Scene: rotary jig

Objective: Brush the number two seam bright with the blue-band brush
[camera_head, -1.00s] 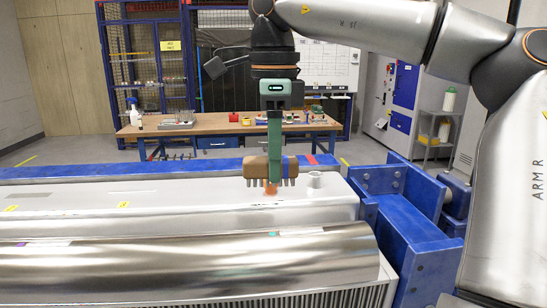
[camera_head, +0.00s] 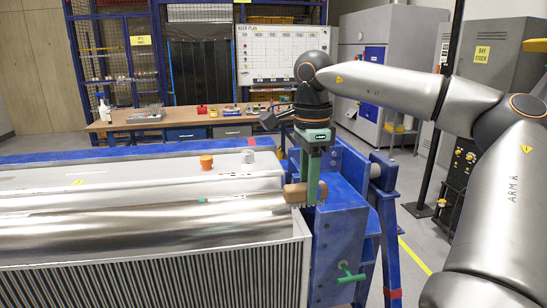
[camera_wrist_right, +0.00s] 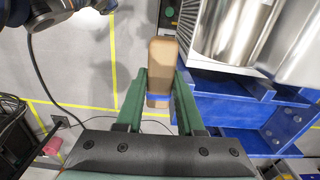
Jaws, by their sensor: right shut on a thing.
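My right gripper (camera_head: 313,190) is shut on a brush (camera_head: 295,192) with a brown wooden body and dark bristles. It holds the brush at the right end of the shiny metal cylinder (camera_head: 130,220), beside the blue jig end. I cannot tell whether the bristles touch metal. A small teal mark (camera_head: 203,200) lies along the cylinder's upper edge. I cannot make out which seam is number two. My left gripper is not in view.
The blue jig end frame (camera_head: 340,225) with a green handle (camera_head: 350,273) stands close at the right. An orange cap (camera_head: 206,162) and a pale stub (camera_head: 247,157) stick up behind the cylinder. A workbench (camera_head: 190,122) stands farther back.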

